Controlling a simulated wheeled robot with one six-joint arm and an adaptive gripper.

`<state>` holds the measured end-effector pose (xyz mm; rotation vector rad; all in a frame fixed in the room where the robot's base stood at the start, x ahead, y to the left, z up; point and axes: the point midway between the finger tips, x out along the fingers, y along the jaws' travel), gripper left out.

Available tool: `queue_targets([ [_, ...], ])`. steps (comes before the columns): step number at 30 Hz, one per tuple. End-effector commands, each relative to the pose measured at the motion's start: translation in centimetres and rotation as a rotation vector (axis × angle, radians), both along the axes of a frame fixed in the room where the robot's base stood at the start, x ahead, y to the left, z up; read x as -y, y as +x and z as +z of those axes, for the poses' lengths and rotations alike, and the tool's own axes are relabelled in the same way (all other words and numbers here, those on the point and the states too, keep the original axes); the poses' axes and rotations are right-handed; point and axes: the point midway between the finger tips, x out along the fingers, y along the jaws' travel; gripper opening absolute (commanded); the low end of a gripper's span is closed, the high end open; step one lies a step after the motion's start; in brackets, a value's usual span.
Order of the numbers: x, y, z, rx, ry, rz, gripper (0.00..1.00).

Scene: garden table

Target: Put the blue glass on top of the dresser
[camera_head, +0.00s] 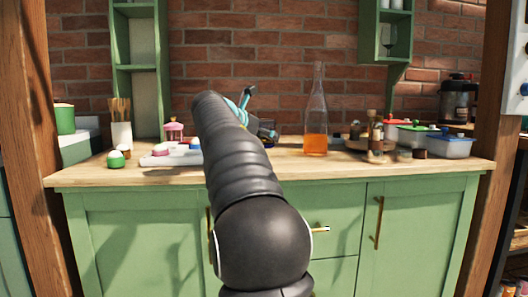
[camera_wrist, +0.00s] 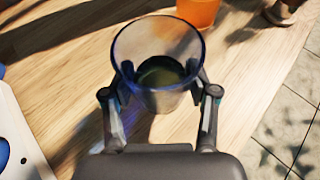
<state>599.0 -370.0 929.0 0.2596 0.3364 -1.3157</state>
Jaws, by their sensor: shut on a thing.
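The blue glass (camera_wrist: 160,60) is a clear tumbler with a blue tint, seen from above in the wrist view. My gripper (camera_wrist: 158,94) is shut on it, with one finger on each side. A wooden surface lies beneath the glass; I cannot tell whether its base touches it. In the head view my arm hides the glass and most of my gripper. The dresser (camera_head: 330,170) has green doors and drawers and a light wooden top.
A tall bottle with orange liquid (camera_head: 316,143) stands on the top, right of my arm. Small bottles (camera_head: 376,138) and lidded boxes (camera_head: 450,146) crowd the right. A white tray (camera_head: 172,158) and a green-and-white ball (camera_head: 116,159) are at left. Green shelves hang behind.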

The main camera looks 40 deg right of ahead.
Motion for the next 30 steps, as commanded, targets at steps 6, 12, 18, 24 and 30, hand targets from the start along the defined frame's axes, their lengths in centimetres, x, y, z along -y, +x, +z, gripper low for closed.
queue_targets([
  [6,-0.1,0.1,-1.8,-0.001,0.000,0.001,0.16],
  [12,-0.1,0.1,-4.0,0.000,-0.001,0.002,0.16],
  [18,-0.1,0.1,-3.9,0.001,-0.002,0.002,0.16],
  [24,-0.1,0.1,-4.2,0.001,-0.001,0.002,0.16],
  [30,-0.1,0.1,-4.3,0.001,0.000,0.002,0.84],
])
